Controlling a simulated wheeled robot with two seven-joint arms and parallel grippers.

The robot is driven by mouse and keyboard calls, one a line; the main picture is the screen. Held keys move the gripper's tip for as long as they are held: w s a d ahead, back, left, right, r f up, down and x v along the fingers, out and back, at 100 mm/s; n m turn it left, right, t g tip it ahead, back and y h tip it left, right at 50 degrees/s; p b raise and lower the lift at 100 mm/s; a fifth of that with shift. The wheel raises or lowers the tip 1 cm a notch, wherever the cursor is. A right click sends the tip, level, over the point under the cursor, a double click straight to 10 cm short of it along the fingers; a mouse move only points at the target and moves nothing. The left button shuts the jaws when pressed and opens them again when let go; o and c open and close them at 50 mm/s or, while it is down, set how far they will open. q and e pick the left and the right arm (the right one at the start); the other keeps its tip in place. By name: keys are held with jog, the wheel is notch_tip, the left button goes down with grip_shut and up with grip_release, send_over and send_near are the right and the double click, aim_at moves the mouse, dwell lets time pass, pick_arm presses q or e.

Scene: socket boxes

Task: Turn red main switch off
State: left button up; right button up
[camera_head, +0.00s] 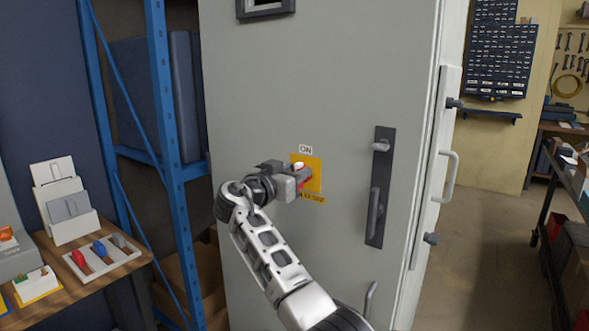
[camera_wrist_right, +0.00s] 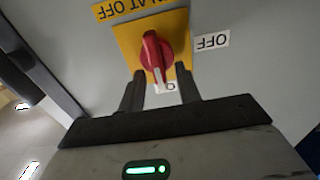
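The red main switch (camera_wrist_right: 153,55) is a round knob with a bar handle on a yellow plate (camera_wrist_right: 125,42), on the front of a grey cabinet. In the right wrist view its handle points down toward a white label, partly hidden, between my fingers. The OFF label (camera_wrist_right: 211,41) is right of the plate. In the head view the ON label (camera_head: 305,150) is above the yellow plate (camera_head: 314,170). My right gripper (camera_wrist_right: 160,75) is open, its fingertips on either side of the handle's lower end; contact is unclear. In the head view my right gripper (camera_head: 299,177) hides most of the switch. My left gripper is not in view.
The grey cabinet (camera_head: 250,90) has a dark handle plate (camera_head: 380,190) right of the switch. A blue shelf frame (camera_head: 165,120) stands close on the left. A wooden bench (camera_head: 100,270) with small parts is at lower left. Open floor (camera_head: 470,250) lies to the right.

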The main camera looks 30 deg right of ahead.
grip_shut()
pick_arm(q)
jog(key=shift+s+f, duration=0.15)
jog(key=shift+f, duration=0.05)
pick_arm(e)
jog(key=shift+n, duration=0.3)
pick_arm(q)
jog(key=p, duration=0.1)
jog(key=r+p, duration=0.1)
jog(key=p, duration=0.1)
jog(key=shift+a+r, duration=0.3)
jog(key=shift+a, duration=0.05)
pick_arm(e)
jog(key=n, duration=0.5)
jog(key=w+f+n, duration=0.1)
jog(key=n, duration=1.1)
jog(key=shift+w+a+f, duration=0.25)
jog(key=shift+f, duration=0.05)
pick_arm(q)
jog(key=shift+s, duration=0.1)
pick_arm(e)
jog(key=shift+n, duration=0.3)
